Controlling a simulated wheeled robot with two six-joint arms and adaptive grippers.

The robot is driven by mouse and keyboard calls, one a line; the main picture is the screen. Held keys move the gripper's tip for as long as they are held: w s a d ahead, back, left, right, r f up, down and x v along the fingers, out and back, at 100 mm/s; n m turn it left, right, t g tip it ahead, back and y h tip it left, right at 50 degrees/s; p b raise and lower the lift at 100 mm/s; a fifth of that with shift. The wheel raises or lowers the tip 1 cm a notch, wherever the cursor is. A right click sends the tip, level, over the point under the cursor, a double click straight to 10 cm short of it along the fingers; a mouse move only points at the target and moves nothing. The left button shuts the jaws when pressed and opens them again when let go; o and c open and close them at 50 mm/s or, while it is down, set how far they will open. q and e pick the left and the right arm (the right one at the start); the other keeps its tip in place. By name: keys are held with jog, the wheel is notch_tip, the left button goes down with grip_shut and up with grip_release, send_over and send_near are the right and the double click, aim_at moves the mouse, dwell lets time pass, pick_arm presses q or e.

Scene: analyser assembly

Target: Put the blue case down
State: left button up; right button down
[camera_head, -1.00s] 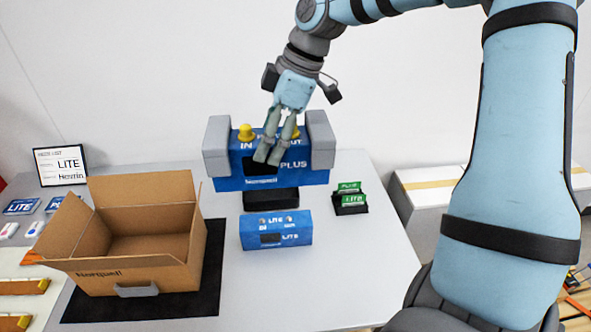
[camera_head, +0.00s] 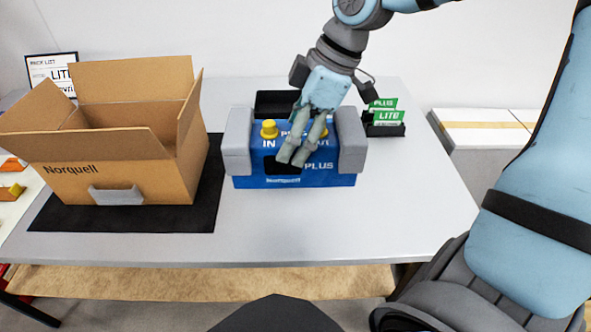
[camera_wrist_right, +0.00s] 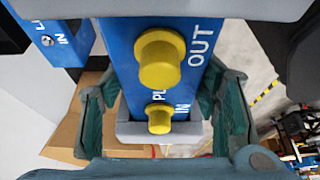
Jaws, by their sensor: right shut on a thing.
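The blue PLUS case (camera_head: 330,178) has grey end blocks, yellow knobs and a dark window. In the head view it is upright at mid-table, right of the carton. My right gripper (camera_head: 296,155) is shut on it from above, its fingers over the front. The wrist view shows the case (camera_wrist_right: 122,58) between the fingers. Whether its underside touches the table I cannot tell. The smaller blue LITE case (camera_wrist_right: 60,42) shows at the wrist view's upper left; the head view hides it. My left gripper is not in view.
An open cardboard carton (camera_head: 100,182) stands on a black mat (camera_head: 214,180) to the left. A black stand (camera_head: 275,101) is behind the case. Green cards (camera_head: 388,117) stand in a black holder at the back right. The table's front and right are clear.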

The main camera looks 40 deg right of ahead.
aim_at(295, 169)
notch_tip(295, 169, down, 8)
jog(key=shift+d+r+b, duration=0.1)
jog(key=shift+b, duration=0.65)
notch_tip(295, 169, down, 4)
jog(key=shift+r+b, duration=0.1)
jog(key=shift+b, duration=0.4)
jog(key=shift+f, duration=0.2)
jog(key=c, duration=1)
grip_release()
jog(key=o, duration=0.4)
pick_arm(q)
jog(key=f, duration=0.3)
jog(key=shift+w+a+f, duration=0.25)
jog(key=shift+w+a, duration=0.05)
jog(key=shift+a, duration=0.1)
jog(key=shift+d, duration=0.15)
